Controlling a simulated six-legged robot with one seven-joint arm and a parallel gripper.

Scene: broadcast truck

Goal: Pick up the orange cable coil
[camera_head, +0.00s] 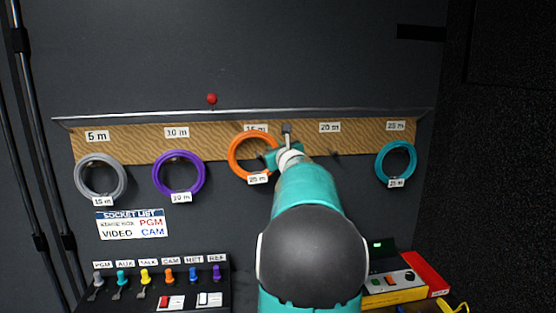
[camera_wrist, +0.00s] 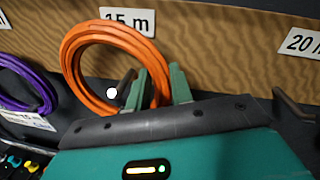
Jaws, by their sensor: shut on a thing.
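The orange cable coil (camera_head: 232,153) hangs against the wooden strip under the "15 m" sign, with a white tag at its bottom that is hard to read. In the wrist view the coil (camera_wrist: 73,68) stands as a ring at upper left. My gripper (camera_head: 281,158) is at the coil's right side. In the wrist view the green fingers of my gripper (camera_wrist: 161,88) are shut on the right part of the ring. A peg shows inside the ring. The coil's lower edge is hidden behind my gripper in the wrist view.
A grey coil (camera_head: 78,178) and a purple coil (camera_head: 156,174) hang to the left, a teal coil (camera_head: 380,163) to the right. The place under the "20 m" sign (camera_head: 330,128) holds no coil. A switch panel (camera_head: 130,295) stands below left.

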